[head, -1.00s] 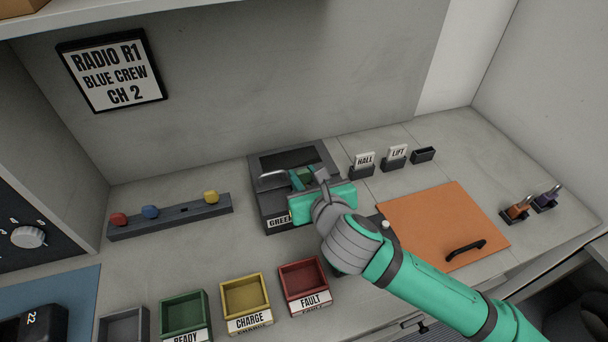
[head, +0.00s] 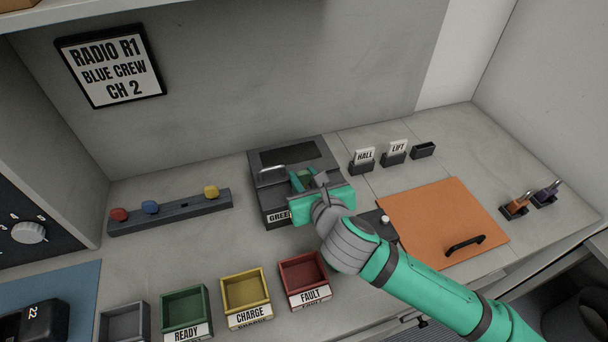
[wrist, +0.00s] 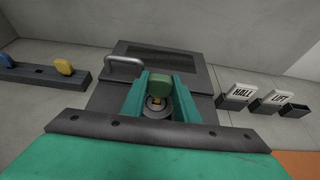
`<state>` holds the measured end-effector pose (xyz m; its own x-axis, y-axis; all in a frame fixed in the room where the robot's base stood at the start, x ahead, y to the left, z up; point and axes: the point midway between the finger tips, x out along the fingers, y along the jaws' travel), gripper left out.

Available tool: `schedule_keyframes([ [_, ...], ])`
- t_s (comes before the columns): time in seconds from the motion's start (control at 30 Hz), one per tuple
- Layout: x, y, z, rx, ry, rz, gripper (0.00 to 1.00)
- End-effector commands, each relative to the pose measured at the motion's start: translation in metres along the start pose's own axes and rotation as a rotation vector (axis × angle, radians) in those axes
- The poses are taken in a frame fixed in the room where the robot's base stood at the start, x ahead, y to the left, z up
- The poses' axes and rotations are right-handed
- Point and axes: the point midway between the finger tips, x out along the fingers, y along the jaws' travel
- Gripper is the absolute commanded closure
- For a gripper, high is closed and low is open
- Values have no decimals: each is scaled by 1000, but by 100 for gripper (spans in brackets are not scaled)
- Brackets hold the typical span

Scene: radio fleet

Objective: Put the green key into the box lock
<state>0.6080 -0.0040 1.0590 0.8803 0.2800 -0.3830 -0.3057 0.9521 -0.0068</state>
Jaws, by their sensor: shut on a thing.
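The green key (wrist: 160,84) is held between the two fingers of my gripper (wrist: 159,98), and its head also shows in the head view (head: 305,175). My gripper (head: 304,182) is shut on it over the dark grey box (head: 265,205) with the "GREEN" label. I cannot tell how far the key is in the lock. The box has a metal handle (wrist: 124,64) and a dark window on top.
A key rack (head: 170,212) with red, blue and yellow keys and one empty slot stands left. Coloured trays (head: 246,290) stand in front. "HALL" and "LIFT" tags (head: 380,158) and an orange panel (head: 440,220) are to the right.

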Motion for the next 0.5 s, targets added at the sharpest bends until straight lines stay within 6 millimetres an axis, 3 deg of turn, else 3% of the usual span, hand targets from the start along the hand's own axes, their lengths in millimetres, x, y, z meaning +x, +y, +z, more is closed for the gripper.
schedule_keyframes([
  [0.5, 4, 0, -10, 1, 0, 1, 97],
])
